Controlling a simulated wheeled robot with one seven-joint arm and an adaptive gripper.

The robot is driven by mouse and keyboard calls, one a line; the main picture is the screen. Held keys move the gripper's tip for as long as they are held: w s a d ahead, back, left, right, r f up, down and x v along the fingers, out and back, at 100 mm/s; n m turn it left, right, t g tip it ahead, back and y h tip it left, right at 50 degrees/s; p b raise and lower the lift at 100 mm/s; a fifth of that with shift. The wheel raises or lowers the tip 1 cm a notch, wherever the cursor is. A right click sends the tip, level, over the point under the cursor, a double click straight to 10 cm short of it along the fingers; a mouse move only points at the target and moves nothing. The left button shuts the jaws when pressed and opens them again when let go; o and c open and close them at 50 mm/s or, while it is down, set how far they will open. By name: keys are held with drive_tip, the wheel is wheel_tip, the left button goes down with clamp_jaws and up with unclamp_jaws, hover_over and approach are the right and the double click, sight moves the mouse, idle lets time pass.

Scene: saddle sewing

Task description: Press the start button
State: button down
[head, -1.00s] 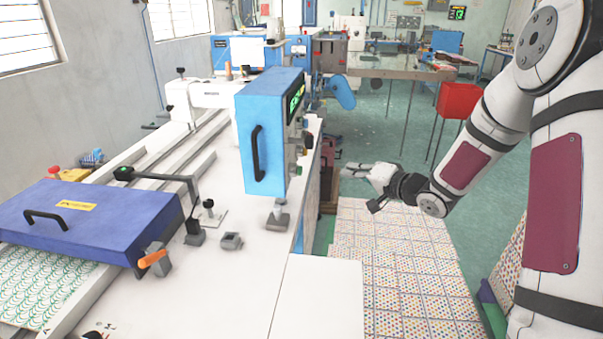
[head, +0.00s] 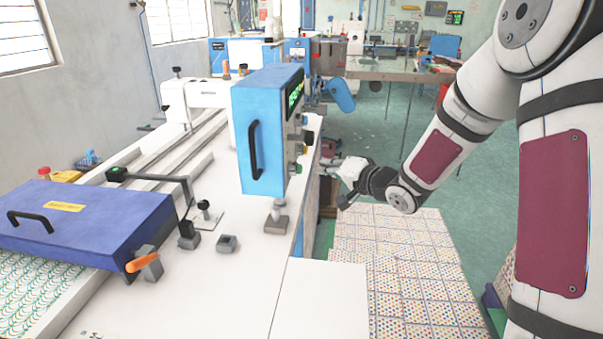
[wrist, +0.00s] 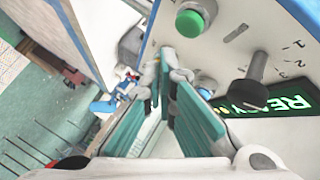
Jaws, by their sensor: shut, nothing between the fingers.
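A green round button (wrist: 190,22) with a pale collar shows at the top of the wrist view, on the white panel (wrist: 225,40) of the machine. A black knob (wrist: 247,93) and a lit display reading READY (wrist: 285,103) are to its right. My gripper (wrist: 168,55) is shut and empty, its teal finger pads together, with the tips just below the button in the picture; I cannot tell whether they touch the panel. In the head view my gripper (head: 328,164) is beside the panel side of the blue box (head: 262,135), where the buttons are seen edge-on.
The long white machine bed (head: 240,285) fills the left, with a blue-purple cover (head: 90,215) and an orange-handled lever (head: 142,262). Stacked patterned sheets (head: 395,250) stand below my arm. Green floor is open at the right.

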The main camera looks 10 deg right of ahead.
sight(300, 169)
drive_tip(key=shift+w+a, duration=0.2)
drive_tip(key=shift+a, duration=0.5)
drive_tip(key=shift+a+r, duration=0.1)
drive_tip(key=shift+a, duration=0.05)
idle(0.9)
drive_tip(key=shift+w+a, duration=0.1)
drive_tip(key=shift+a, duration=0.15)
